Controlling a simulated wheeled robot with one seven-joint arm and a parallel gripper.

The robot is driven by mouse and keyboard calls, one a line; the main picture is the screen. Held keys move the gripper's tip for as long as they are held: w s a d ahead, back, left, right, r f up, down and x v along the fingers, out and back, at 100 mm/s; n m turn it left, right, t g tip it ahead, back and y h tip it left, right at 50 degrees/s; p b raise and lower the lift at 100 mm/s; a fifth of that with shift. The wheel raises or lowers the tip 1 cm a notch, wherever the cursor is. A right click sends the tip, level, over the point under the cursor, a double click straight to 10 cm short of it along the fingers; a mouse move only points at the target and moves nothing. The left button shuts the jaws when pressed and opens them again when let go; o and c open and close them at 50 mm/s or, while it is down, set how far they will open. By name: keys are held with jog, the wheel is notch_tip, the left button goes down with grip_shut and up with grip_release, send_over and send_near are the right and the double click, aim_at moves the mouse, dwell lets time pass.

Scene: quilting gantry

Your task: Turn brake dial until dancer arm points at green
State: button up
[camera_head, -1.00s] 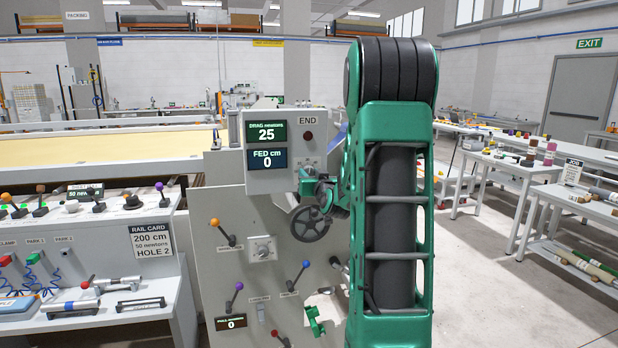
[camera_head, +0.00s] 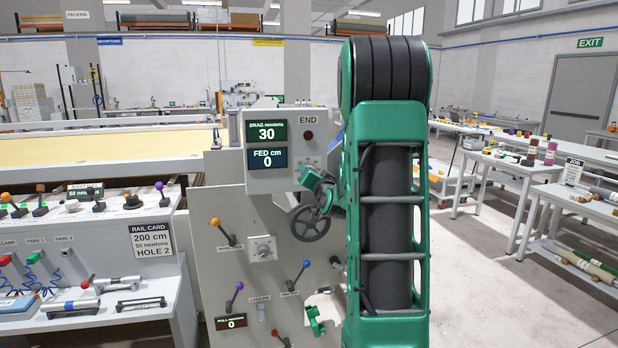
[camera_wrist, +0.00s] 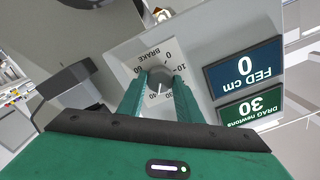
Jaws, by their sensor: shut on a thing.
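The brake dial (camera_wrist: 160,80) is a grey round knob with a white pointer line, on a plate marked BRAKE with a number scale, in the wrist view. My gripper (camera_wrist: 160,88) is shut on the knob, with a green finger on either side. The pointer line lies towards the lower numbers in the picture, near 30. In the head view, my green gripper (camera_head: 312,180) is at the lower right of the END box (camera_head: 307,116), and the dial is hidden there. The DRAG display (camera_head: 266,131) reads 30 and the FED display (camera_head: 266,158) reads 0. I cannot make out the dancer arm or its green mark.
A black handwheel (camera_head: 310,222) sits just below my gripper. The grey panel (camera_head: 225,270) below carries several coloured levers. A rail card (camera_head: 151,239) on the left reads 200 cm, 50 newtons, HOLE 2. The floor at the right (camera_head: 480,290) is clear.

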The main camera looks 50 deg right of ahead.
jog(key=shift+f+m, duration=0.15)
jog(key=shift+m, duration=0.35)
jog(key=o, duration=0.9)
jog(key=shift+a, duration=0.1)
jog(key=shift+o, duration=0.7)
jog(key=shift+s, duration=0.1)
jog(key=v, duration=1)
jog(key=shift+s+a, duration=0.15)
jog(key=shift+a, duration=0.05)
